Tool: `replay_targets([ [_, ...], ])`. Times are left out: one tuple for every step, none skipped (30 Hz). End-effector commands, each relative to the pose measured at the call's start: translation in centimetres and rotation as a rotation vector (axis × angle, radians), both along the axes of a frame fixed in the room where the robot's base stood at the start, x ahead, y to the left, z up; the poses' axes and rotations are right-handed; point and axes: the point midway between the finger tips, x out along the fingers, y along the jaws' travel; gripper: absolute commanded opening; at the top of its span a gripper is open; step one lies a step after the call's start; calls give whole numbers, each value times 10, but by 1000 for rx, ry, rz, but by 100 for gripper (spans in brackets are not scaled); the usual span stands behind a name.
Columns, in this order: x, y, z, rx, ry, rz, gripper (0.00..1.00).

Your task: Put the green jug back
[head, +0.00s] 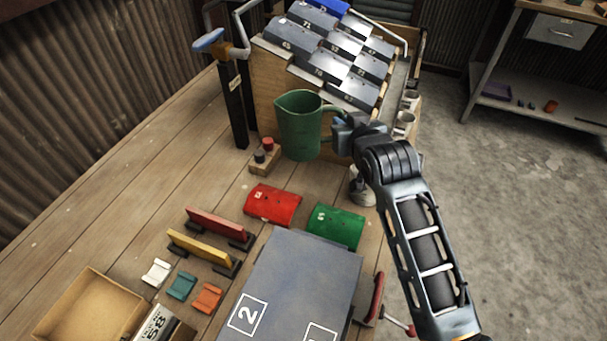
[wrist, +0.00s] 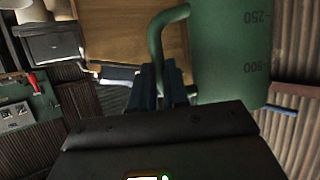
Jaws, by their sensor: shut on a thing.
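The green jug (head: 298,128) is upright in the head view, in front of the wooden rack. Whether its base touches anything is hard to tell. My gripper (head: 342,130) is at the right of the jug, shut on its handle. In the wrist view the green jug (wrist: 230,55) fills the upper right, with volume marks on its side. Its handle (wrist: 160,40) runs down between the fingers of my gripper (wrist: 165,85).
Behind the jug stands a wooden rack of numbered grey plates (head: 335,52). A small block with red and black knobs (head: 264,156) is below left of the jug. Red (head: 273,205) and green (head: 335,226) curved plates lie in front. The left planks of the table (head: 130,170) are clear.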

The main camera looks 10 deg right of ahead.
Motion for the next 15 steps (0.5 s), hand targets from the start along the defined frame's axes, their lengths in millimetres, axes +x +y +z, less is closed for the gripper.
replay_targets([
  [2,1,-4,-1,3,-5,0],
  [2,1,-8,-1,4,-8,0],
  [3,1,-14,0,5,-10,0],
  [2,1,-20,1,6,-10,0],
  [2,1,-25,1,6,-10,0],
  [2,1,-33,1,6,-10,0],
  [2,1,-37,1,5,-10,0],
  [2,1,-42,0,6,-10,0],
  [2,1,-47,0,4,-10,0],
  [2,1,-50,0,5,-10,0],
  [2,1,-53,0,4,-10,0],
  [2,1,-55,0,2,-10,0],
  [2,1,-57,0,3,-10,0],
  [2,1,-60,-1,4,-10,0],
  [2,1,-65,-1,4,-10,0],
])
